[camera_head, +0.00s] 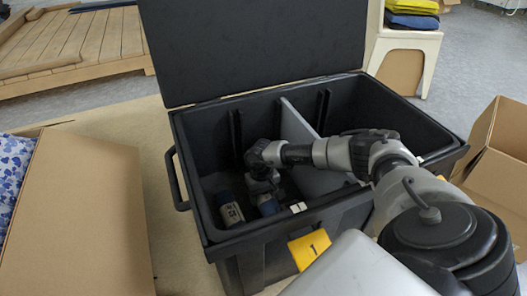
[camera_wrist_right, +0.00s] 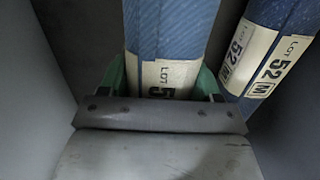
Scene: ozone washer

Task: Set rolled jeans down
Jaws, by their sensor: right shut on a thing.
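My right gripper (camera_head: 264,187) reaches down into the left compartment of the black crate (camera_head: 183,165). In the right wrist view its green fingers (camera_wrist_right: 162,84) are shut on the rolled jeans (camera_wrist_right: 165,28), blue with a cream label band. The held roll also shows in the head view (camera_head: 268,205), low in the compartment. Whether it touches the crate floor cannot be told. A second rolled jeans (camera_wrist_right: 270,45), labelled LOT 52 M, lies close beside it; it also shows in the head view (camera_head: 231,214). My left gripper is not in view.
A grey divider (camera_head: 300,130) splits the crate, and its lid (camera_head: 250,45) stands open at the back. A yellow tag marked 1 (camera_head: 309,249) is on the front. Cardboard boxes stand left (camera_head: 80,220) and right (camera_head: 500,150). The right compartment is partly hidden by my arm.

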